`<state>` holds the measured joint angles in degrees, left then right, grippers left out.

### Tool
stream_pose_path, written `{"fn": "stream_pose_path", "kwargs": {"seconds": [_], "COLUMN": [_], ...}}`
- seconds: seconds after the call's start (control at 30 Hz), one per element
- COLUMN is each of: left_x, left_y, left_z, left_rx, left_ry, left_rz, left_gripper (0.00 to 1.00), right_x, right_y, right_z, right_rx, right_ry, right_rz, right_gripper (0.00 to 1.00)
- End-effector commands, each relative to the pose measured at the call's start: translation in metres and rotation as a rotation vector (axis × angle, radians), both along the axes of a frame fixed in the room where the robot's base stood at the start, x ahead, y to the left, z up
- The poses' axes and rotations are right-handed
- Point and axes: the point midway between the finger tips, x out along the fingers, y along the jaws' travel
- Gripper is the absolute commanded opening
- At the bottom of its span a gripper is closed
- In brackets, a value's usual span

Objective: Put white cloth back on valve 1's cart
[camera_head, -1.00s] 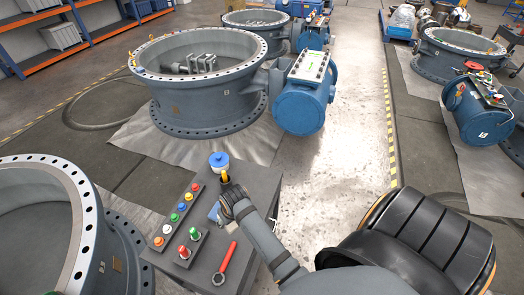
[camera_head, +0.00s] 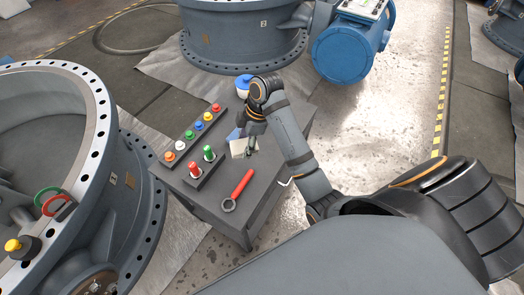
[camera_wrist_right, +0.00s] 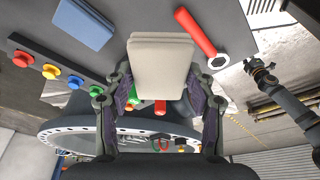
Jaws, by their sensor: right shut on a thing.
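The white cloth (camera_head: 238,148) is a small folded pad in my right gripper (camera_head: 249,134), over the dark grey cart (camera_head: 211,195). In the right wrist view the cloth (camera_wrist_right: 160,62) lies between the two fingers, which are shut on it. I cannot tell whether the cloth touches the cart top. A blue cloth (camera_wrist_right: 84,24) lies flat on the cart, and in the head view it is partly hidden behind my right gripper. What looks like my left gripper (camera_wrist_right: 258,72) shows small at the right of the wrist view; its jaws are unclear.
The cart carries a red wrench (camera_head: 238,190), a strip of coloured buttons (camera_head: 190,137), a shorter strip with red and green buttons (camera_head: 200,166) and a blue-and-white container (camera_head: 243,86). Large valves stand at left (camera_head: 75,95) and behind (camera_head: 235,35). Bare floor lies right of the cart.

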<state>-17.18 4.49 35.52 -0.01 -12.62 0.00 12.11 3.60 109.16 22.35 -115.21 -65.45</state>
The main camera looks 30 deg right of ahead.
Motion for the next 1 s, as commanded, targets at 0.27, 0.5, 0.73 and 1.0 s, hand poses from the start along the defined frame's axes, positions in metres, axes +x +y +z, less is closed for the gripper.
{"fn": "stream_pose_path", "kwargs": {"seconds": [0.27,0.5,0.73,1.0], "left_x": [0.001,0.001,0.001,0.000], "left_y": [-0.001,0.001,0.001,0.001], "left_z": [-0.015,-0.016,-0.018,-0.018], "left_rx": [-0.001,0.001,0.002,0.002], "left_ry": [-0.001,-0.001,-0.001,-0.001], "left_rz": [0.000,0.000,-0.001,-0.001], "left_gripper": [0.40,0.40,0.40,0.40], "right_x": [0.025,0.032,0.034,0.035], "right_y": [-0.060,-0.072,-0.080,-0.080], "right_z": [-0.051,-0.068,-0.093,-0.108], "right_rx": [0.000,0.002,0.004,0.001], "right_ry": [0.004,0.000,0.003,-0.001], "right_rz": [-0.004,-0.002,-0.003,-0.002], "right_gripper": [0.26,0.26,0.26,0.26]}}
